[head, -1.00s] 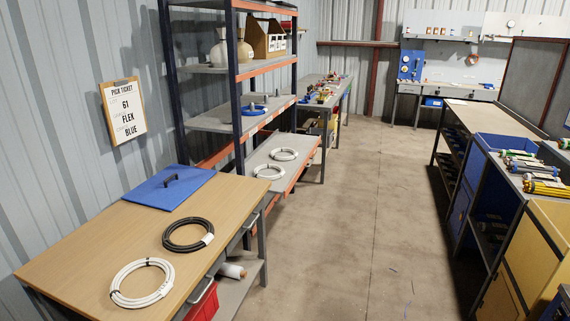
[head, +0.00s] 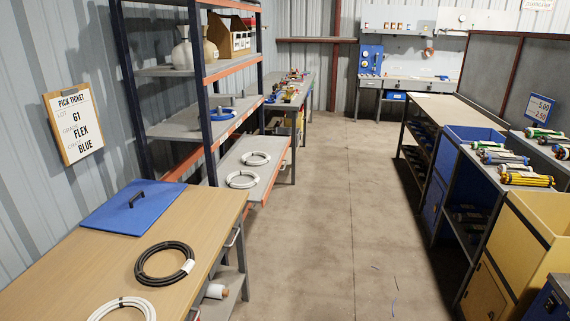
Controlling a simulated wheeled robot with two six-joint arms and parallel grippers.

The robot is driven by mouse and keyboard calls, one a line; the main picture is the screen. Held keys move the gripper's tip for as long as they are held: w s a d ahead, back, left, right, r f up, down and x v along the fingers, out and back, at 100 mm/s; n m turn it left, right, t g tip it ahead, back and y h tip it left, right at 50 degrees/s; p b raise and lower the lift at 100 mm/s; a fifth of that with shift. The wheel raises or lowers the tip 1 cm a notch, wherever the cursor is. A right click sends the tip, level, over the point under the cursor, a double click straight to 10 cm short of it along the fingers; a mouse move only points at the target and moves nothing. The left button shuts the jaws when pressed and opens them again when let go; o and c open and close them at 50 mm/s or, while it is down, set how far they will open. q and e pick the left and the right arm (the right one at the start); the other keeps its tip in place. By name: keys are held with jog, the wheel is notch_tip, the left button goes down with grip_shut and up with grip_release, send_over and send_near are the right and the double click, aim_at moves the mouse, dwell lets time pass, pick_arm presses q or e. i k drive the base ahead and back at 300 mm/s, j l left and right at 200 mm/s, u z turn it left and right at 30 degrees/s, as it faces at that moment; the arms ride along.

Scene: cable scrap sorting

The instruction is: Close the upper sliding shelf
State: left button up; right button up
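The storage rack has dark blue uprights (head: 207,110) and orange beams, and stands against the left wall. Its middle grey shelf (head: 180,128) carries a blue coil (head: 221,114). Below it, a lower grey shelf (head: 262,171) with two white coils (head: 241,179) sticks out past the front uprights into the aisle. I cannot tell for sure which shelf is the upper sliding one. Neither of my grippers is in view.
A wooden-topped workbench (head: 75,255) with a blue lid (head: 130,207), a black coil (head: 165,262) and a white coil stands at the near left. Blue and yellow bins (head: 520,230) and benches line the right.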

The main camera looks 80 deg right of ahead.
aim_at(277, 147)
jog(key=z, duration=2.7)
